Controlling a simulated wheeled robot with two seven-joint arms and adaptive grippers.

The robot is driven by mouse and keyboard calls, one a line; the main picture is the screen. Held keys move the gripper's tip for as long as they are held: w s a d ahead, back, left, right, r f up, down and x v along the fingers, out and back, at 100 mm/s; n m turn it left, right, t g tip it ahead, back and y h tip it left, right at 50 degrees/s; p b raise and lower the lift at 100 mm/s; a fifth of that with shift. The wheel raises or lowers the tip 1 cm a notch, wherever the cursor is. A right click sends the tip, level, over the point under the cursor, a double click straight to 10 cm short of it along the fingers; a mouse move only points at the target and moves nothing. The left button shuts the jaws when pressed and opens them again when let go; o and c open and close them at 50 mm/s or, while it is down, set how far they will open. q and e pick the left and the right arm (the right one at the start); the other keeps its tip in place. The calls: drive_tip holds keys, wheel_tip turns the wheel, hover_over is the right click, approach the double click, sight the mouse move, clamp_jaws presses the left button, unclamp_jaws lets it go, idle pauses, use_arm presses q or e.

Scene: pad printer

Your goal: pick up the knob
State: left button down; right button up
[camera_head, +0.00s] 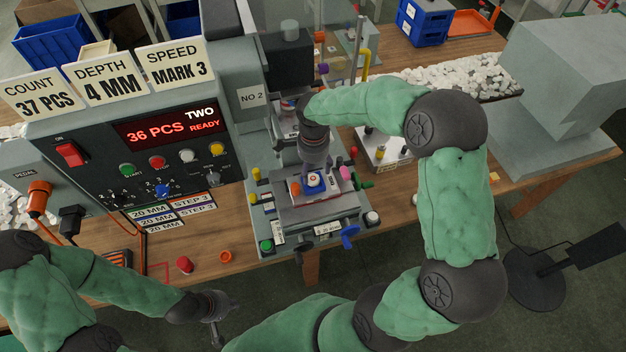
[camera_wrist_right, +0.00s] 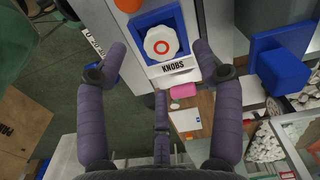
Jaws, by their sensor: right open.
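The knob is white with a red ring on top. In the right wrist view the knob (camera_wrist_right: 160,43) sits in a blue holder (camera_wrist_right: 139,24) above a KNOBS label (camera_wrist_right: 177,67). In the head view the knob (camera_head: 314,180) shows small on the printer's front fixture, below my right gripper (camera_head: 316,163). My right gripper is open, pointing down; in the wrist view its fingers stand on both sides of the knob, apart from it, with nothing between them. My left gripper (camera_head: 216,318) hangs at the lower left, away from the knob; its fingers are too small to judge.
The pad printer's control panel (camera_head: 140,150) stands left of the fixture. A red button (camera_head: 184,264) and an orange ring (camera_head: 226,256) lie on the table front. A blue handwheel (camera_head: 349,236) and a green knob (camera_head: 366,184) stick out beside the fixture.

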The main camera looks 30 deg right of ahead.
sight(314, 178)
drive_tip(key=f, duration=0.4)
drive_tip(key=shift+w+d+f, duration=0.1)
drive_tip(key=shift+d+f, duration=0.15)
drive_tip(key=shift+f, duration=0.05)
drive_tip(key=c, duration=0.9)
drive_tip(key=shift+r, duration=0.15)
drive_tip(key=shift+c, duration=0.3)
